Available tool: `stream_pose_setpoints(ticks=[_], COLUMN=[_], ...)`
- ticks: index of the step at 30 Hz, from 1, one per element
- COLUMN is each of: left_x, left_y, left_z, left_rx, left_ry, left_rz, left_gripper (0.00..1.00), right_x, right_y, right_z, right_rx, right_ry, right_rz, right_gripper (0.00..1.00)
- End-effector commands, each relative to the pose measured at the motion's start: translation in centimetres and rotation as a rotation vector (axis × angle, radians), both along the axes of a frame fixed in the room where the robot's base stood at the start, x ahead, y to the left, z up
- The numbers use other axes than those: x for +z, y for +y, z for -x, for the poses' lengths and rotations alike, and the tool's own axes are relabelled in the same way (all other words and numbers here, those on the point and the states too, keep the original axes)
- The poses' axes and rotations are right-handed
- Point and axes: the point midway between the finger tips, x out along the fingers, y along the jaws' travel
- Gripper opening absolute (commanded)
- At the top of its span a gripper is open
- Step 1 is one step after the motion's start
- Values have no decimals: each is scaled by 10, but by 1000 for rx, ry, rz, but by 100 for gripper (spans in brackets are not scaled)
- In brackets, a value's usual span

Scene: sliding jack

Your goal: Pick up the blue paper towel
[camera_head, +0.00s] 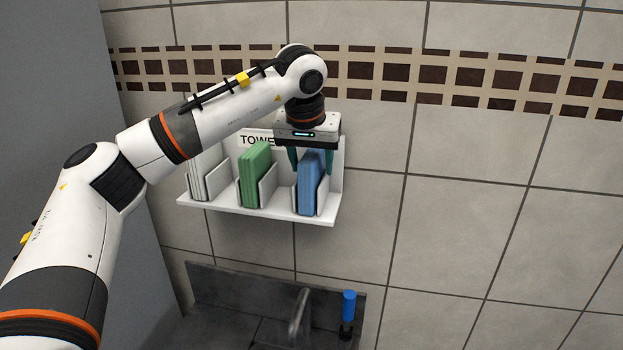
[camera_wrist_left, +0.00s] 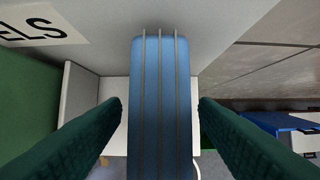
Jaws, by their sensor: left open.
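The blue paper towel stack (camera_head: 309,184) stands upright in the right slot of a white wall holder (camera_head: 257,213) marked "TOWE...". My left gripper (camera_head: 311,165) points down over the blue stack, with one dark green finger on each side of it. In the left wrist view the blue towel (camera_wrist_left: 160,110) runs between the open fingers (camera_wrist_left: 160,110), with visible gaps on both sides. The fingers do not appear to touch it. My right gripper is in neither view.
Green towels (camera_head: 255,175) stand in the middle slot and white towels (camera_head: 203,175) in the left slot. White dividers separate the slots. Below are a dark sink (camera_head: 225,285) with a faucet (camera_head: 299,312) and a blue-topped bottle (camera_head: 348,306). The tiled wall to the right is bare.

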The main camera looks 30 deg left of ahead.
Motion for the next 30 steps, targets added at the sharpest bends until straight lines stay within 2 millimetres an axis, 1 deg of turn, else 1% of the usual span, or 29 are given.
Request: stream_pose_setpoints(ticks=[20, 23, 24, 29, 30], left_x=[-5, -5, -5, -5, -4], left_y=[0, 0, 0, 0, 0], left_z=[0, 0, 0, 0, 0], left_rx=[0, 0, 0, 0, 0], left_ry=[0, 0, 0, 0, 0], left_rz=[0, 0, 0, 0, 0], left_gripper=[55, 40, 33, 7, 7], right_x=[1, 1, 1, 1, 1], right_y=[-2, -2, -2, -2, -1], right_z=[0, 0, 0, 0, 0], right_rx=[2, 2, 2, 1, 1], right_ry=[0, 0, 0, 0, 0], right_rz=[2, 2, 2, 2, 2], right_gripper=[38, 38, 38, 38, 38])
